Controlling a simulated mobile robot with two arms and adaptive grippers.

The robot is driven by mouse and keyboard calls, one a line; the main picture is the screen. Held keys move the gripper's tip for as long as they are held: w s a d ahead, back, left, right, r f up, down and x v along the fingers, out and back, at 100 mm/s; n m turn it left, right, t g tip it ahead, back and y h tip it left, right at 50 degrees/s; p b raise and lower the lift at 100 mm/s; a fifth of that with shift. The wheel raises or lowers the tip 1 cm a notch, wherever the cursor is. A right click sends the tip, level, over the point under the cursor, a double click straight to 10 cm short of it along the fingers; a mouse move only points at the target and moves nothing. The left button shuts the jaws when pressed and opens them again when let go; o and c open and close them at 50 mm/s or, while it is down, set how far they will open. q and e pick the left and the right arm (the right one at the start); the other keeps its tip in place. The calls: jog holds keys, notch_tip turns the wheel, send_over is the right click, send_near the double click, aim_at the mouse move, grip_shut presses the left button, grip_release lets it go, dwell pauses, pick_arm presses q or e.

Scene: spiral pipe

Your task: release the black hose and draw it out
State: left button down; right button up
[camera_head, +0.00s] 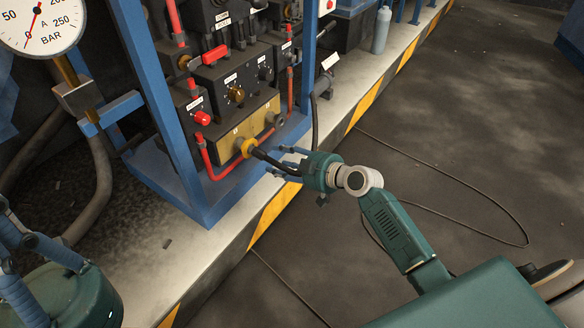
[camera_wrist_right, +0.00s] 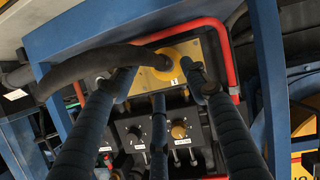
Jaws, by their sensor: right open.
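The black hose (camera_head: 272,161) runs from a yellow round fitting (camera_head: 247,147) on the panel's tan block to my right gripper (camera_head: 283,161). My right gripper is open, its blue fingers spread around the hose near the fitting. In the right wrist view the hose (camera_wrist_right: 95,60) curves from the left to the yellow fitting (camera_wrist_right: 165,58). It passes by the left fingertip of my gripper (camera_wrist_right: 160,82); whether they touch I cannot tell. My left gripper (camera_head: 22,262) is partly in view at the lower left; its fingertips are cut off.
A blue frame (camera_head: 165,105) holds the panel with red pipes (camera_head: 222,172), valves and knobs. A pressure gauge (camera_head: 40,22) stands at the upper left. A yellow-black striped edge (camera_head: 270,212) borders the platform.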

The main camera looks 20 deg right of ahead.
aim_at(277, 163)
jog(key=shift+b+x, duration=0.8)
jog(key=shift+x, duration=1.9)
jog(key=shift+f, duration=0.1)
grip_shut()
jog(key=shift+s+d, duration=0.1)
jog(key=shift+s, duration=0.05)
jog(key=shift+s+d+f, duration=0.1)
jog(key=shift+s+d, duration=0.6)
jog(key=shift+s, duration=0.3)
jog(key=shift+s+d, duration=0.4)
jog(key=shift+s, duration=0.2)
jog(key=shift+s+d, duration=0.4)
jog(key=shift+s, duration=0.15)
